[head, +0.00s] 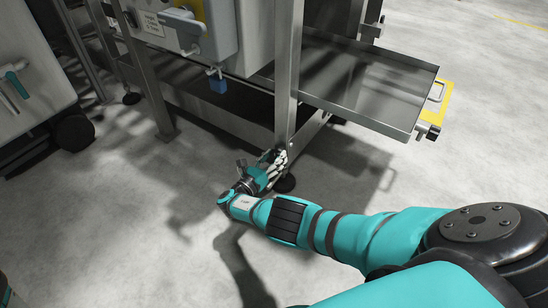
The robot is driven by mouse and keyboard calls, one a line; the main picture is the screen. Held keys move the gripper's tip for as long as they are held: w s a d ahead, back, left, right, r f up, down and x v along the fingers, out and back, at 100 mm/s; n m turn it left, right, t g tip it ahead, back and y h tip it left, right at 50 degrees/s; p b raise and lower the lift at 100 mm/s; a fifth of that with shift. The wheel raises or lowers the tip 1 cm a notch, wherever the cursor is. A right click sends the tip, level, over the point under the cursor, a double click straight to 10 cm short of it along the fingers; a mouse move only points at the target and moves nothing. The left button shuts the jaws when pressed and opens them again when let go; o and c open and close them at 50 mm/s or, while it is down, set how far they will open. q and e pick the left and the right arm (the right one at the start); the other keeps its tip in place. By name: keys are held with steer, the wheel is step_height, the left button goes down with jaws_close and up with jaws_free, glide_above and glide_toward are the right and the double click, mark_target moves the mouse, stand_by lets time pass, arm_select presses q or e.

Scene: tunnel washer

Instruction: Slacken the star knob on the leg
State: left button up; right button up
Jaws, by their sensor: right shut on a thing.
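My right gripper (279,160) is low at the foot of a steel leg (286,75) of the washer frame. It is shut on the star knob there, but the fingers and wrist hide the knob itself. A dark round foot (285,184) shows on the floor just below the gripper. My right arm reaches in from the lower right. My left gripper is not in view.
A metal tray (370,85) with a handle and a yellow edge juts out right of the leg, above the gripper. A blue padlock (218,85) hangs from the machine. A wheeled cabinet (30,80) stands at the left. The concrete floor in front is clear.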

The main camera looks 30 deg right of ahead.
stand_by(0.3)
steer(key=o, duration=1.2)
steer(key=v, duration=1.2)
steer(key=shift+w, duration=0.1)
